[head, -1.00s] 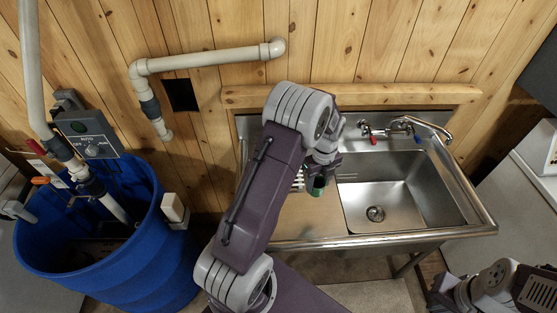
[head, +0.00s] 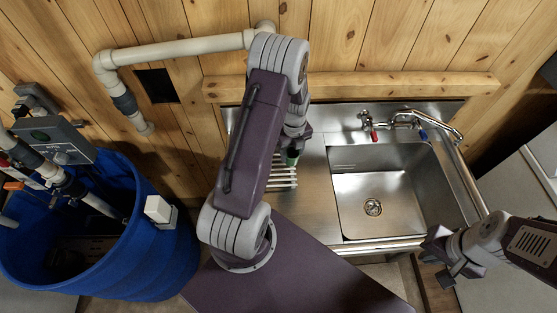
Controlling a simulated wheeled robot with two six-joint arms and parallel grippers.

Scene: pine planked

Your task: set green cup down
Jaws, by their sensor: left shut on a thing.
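My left gripper (head: 294,143) points down over the left drainboard of the steel sink unit. The rest of the cup is hidden by the gripper and arm. I cannot tell whether the cup touches the surface below. My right gripper (head: 446,264) is at the lower right, in front of the sink unit, and I cannot tell how its fingers stand.
The empty sink basin (head: 400,195) and tap (head: 412,120) are to the right. A blue barrel (head: 150,250) stands at the left. A wooden ledge (head: 400,86) runs behind.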

